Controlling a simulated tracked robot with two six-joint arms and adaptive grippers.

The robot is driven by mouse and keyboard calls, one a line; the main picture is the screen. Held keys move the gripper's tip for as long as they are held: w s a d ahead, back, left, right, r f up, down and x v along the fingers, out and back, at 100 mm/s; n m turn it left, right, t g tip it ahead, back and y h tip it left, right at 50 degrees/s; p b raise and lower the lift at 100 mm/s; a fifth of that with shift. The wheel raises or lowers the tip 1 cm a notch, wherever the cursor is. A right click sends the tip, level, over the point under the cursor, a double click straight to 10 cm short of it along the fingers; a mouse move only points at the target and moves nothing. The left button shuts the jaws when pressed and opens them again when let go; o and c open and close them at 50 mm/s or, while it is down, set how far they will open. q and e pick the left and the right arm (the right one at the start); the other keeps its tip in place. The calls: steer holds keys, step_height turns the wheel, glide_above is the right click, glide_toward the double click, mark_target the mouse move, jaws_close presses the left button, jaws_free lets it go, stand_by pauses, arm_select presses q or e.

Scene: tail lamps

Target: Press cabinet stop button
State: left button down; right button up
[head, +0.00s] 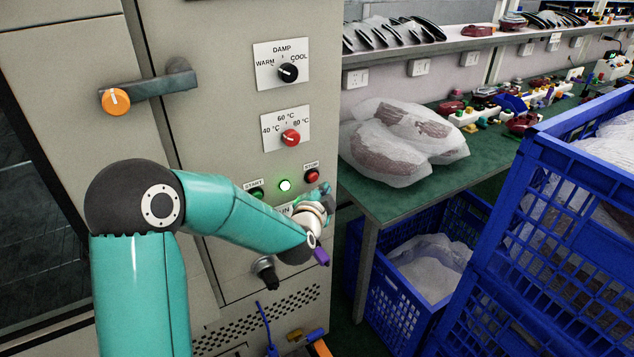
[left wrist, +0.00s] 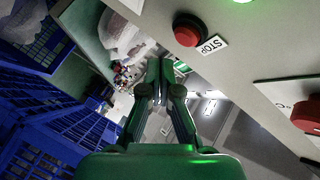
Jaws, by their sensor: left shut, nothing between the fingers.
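The red stop button (head: 312,175) is on the cabinet panel (head: 225,120), under a STOP label. It also shows in the left wrist view, where the red stop button (left wrist: 187,34) is at the top with its label beside it. My left gripper (head: 326,192) is shut and empty, just below the button in the head view. In the left wrist view its closed fingers (left wrist: 158,68) are left of and below the button, with a visible gap between them. The green start button (head: 257,193) and a lit green lamp (head: 285,186) are to the left. My right gripper is out of view.
A damp knob (head: 288,72) and a red temperature knob (head: 291,138) are above the buttons. An orange-ended handle (head: 116,101) sticks out at upper left. A green-topped table (head: 385,196) with bagged parts (head: 400,140) and blue crates (head: 560,210) stand on the right.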

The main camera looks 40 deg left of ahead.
arm_select(q)
steer(key=shift+w+a, duration=0.3)
steer(key=shift+a, duration=0.35)
steer(key=shift+w+a, duration=0.1)
steer(key=shift+a, duration=0.05)
stand_by(1.0)
steer(key=shift+w+a, duration=0.2)
steer(key=shift+a, duration=0.05)
steer(key=shift+w+a, duration=0.15)
steer(key=shift+a, duration=0.3)
stand_by(0.8)
steer(key=shift+d, duration=0.1)
steer(key=shift+s+d, duration=0.35)
steer(key=shift+d, duration=0.4)
steer(key=shift+d, duration=0.1)
steer(key=d, duration=0.1)
steer(key=s+d, duration=0.1)
steer(key=d, duration=0.1)
steer(key=s+d, duration=0.1)
steer(key=shift+d, duration=0.2)
